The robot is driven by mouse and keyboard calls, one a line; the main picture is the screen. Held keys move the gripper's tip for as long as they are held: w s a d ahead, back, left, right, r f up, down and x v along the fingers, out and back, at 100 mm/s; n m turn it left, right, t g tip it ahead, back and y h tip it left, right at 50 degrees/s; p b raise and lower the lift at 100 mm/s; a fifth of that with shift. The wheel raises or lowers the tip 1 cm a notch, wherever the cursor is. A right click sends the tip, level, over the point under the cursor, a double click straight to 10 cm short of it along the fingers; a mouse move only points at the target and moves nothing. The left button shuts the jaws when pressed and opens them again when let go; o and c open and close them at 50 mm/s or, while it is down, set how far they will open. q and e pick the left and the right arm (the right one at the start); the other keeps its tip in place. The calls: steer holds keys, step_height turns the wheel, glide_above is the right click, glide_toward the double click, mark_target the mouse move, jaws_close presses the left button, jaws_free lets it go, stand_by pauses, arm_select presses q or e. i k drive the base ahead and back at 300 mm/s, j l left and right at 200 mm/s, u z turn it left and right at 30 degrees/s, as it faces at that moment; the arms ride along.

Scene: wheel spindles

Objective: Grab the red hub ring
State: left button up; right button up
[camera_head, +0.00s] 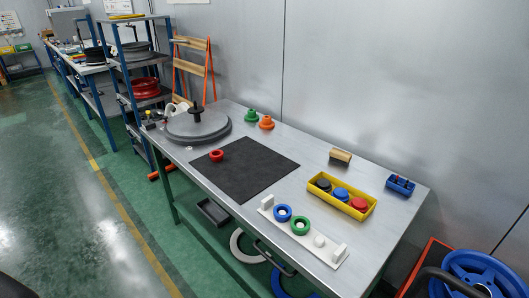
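A small red ring (216,155) sits on the black mat (250,172) near the mat's left corner, on the grey workbench. Its dark centre faces up, and nothing touches or covers it. A blue ring (283,212) and a green ring (300,225) sit on a white rack (328,254) near the bench's front edge. Neither of my grippers shows in the head view.
A yellow tray (322,189) holds black, blue and red pieces. A grey disc with a spindle (198,124) stands left of the mat. Green (251,116) and orange (266,122) pieces, a brush (340,156) and a blue holder (400,185) stand behind. Most of the mat is clear.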

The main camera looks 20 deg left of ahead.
mark_target(217, 156)
steer(key=i+j+z, duration=0.1)
steer(key=j+z, duration=1.1)
steer(key=j, duration=0.5)
steer(key=j+z, duration=0.1)
steer(key=j, duration=0.4)
steer(key=k+j+z, duration=0.15)
steer(key=j, duration=0.3)
steer(key=k+j, duration=0.1)
steer(key=j, duration=0.5)
steer(key=k+j, duration=0.1)
steer(key=j, duration=0.5)
steer(key=k+j, duration=0.1)
steer(key=j, duration=0.5)
